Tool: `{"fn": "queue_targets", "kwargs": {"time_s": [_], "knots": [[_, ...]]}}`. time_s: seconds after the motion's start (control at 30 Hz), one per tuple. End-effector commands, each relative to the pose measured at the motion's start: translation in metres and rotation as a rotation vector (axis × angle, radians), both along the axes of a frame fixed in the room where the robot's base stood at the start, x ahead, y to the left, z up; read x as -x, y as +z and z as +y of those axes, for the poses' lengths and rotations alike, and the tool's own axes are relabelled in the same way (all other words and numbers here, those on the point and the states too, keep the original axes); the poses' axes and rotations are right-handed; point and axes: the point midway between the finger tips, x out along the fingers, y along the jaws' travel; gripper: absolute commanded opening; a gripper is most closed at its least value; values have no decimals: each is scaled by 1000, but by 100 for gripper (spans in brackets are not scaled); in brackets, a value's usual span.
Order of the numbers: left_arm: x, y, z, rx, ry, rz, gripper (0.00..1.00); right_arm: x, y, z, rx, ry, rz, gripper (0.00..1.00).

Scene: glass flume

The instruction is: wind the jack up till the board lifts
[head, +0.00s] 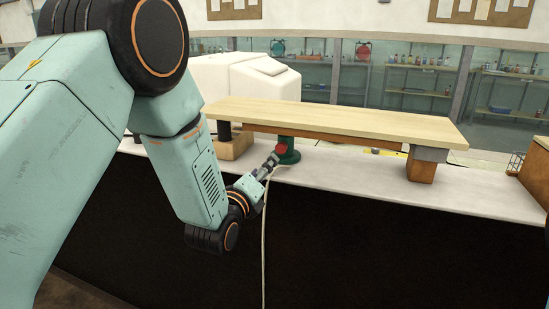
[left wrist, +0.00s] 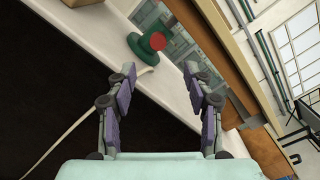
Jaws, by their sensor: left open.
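A long pale wooden board (head: 340,118) lies across supports on the white counter in the head view. The green jack (head: 290,157) stands under it, left of the board's middle, with a red round part (head: 281,149) on its near side. In the left wrist view the jack (left wrist: 138,47) and its red part (left wrist: 158,41) show beyond my fingertips, slightly left of centre. My left gripper (head: 272,161) is close in front of the jack. Its fingers (left wrist: 160,75) are spread with nothing between them. Whether the jack's top touches the board is unclear. My right gripper is not in view.
A wooden block (head: 235,147) stands under the board's left end and another (head: 421,170) under its right end. A pale cable (head: 264,225) hangs over the counter's front edge near my gripper. A white bulky object (head: 245,78) stands behind. The counter front (head: 400,235) is dark.

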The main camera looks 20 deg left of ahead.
Motion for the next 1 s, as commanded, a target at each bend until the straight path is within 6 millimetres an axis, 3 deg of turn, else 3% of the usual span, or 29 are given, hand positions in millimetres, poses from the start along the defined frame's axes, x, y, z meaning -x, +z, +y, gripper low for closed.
{"fn": "queue_targets", "kwargs": {"time_s": [0.27,1.0], "knots": [[-14,1,0,485,-15,2,52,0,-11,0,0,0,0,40],[-35,3,-1,2045,-41,74,52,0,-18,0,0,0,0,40]]}}
